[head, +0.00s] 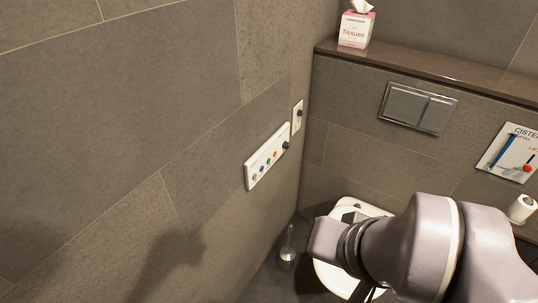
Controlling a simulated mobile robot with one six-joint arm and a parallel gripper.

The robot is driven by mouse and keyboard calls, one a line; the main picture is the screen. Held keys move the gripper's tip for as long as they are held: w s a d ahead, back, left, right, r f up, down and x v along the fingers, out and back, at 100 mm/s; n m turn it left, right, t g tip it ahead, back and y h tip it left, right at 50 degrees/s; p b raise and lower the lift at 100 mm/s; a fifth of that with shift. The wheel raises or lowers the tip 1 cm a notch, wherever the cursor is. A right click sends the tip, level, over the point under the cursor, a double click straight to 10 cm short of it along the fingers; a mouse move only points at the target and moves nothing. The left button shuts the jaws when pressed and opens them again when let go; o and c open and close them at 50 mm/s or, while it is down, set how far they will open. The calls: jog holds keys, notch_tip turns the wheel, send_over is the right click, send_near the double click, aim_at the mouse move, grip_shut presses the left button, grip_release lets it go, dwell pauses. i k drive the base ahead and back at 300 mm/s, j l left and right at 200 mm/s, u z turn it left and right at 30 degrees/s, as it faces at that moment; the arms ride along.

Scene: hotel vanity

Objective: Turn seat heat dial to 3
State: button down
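A white control panel (267,158) with several coloured round buttons is mounted on the left wall. A dark round knob (286,145) sits at its right end. A smaller white plate (297,116) with a dark knob is just above and to the right. Which knob is the seat heat dial cannot be told from the small markings, and no dial numbers are readable. My arm (430,240) reaches in from the lower right, below and right of the panel and well apart from it. I cannot make out my gripper's fingers.
A white toilet (330,280) is partly hidden behind my arm. A brown ledge (430,74) holds a tissue box (356,29). A flush plate (417,108), cistern sign (510,150) and toilet roll (521,208) are on the right. A toilet brush (288,250) stands in the corner.

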aim_at(286, 145)
jog(key=i+z, duration=0.15)
jog(key=i, duration=0.25)
jog(key=i+j+z, duration=0.15)
jog(key=i, duration=0.25)
jog(key=i+j+z, duration=0.15)
jog(key=i, duration=0.25)
